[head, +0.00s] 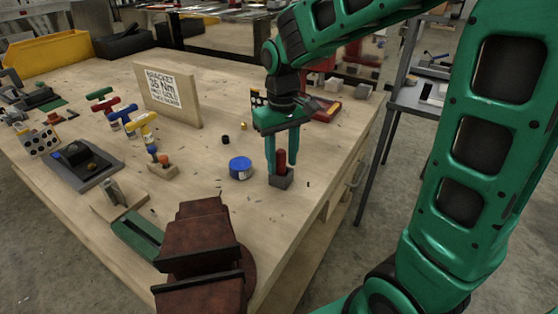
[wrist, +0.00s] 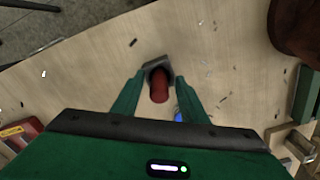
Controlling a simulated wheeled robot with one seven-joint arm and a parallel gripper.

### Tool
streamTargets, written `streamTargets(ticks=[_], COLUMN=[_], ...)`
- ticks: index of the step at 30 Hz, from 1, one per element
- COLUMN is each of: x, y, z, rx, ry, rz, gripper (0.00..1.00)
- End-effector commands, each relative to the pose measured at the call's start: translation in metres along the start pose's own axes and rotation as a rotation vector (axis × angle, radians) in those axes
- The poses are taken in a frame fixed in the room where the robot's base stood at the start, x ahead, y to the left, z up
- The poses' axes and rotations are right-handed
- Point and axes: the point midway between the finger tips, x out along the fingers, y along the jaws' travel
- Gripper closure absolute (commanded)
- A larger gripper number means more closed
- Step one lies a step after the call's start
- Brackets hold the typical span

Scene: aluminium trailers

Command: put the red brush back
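The red brush (head: 281,161) shows as an upright red handle in a small dark grey holder (head: 282,181) near the right edge of the workbench. Its lower end is hidden inside the holder. My gripper (head: 281,168) points down over it with one green finger on each side. In the wrist view the red handle (wrist: 160,93) lies between the fingertips, with the grey holder (wrist: 157,70) just beyond it. A gap shows between the handle and each finger, so my gripper (wrist: 160,78) is open around it and not gripping.
A blue round tin (head: 240,168) stands just left of the holder. A dark red vise (head: 203,255) is at the near edge. A wooden sign board (head: 172,96) and colored-handled tools (head: 118,112) stand farther left. Small dark bits lie scattered on the bench.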

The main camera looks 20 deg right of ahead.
Motion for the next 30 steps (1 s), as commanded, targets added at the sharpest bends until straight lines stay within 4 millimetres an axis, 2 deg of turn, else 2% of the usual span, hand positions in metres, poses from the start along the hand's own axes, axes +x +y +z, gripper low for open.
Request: streamTargets(ticks=[12, 18, 24, 30], x=[-0.078, -0.105, -0.115, -0.114], y=[0.000, 0.000, 0.000, 0.006], z=[-0.001, -0.001, 0.000, 0.006], rx=[0.000, 0.000, -0.001, 0.020], ry=[0.005, 0.003, 0.001, 0.001], rz=[0.000, 0.000, 0.000, 0.001], gripper=[0.60, 0.60, 0.60, 0.60])
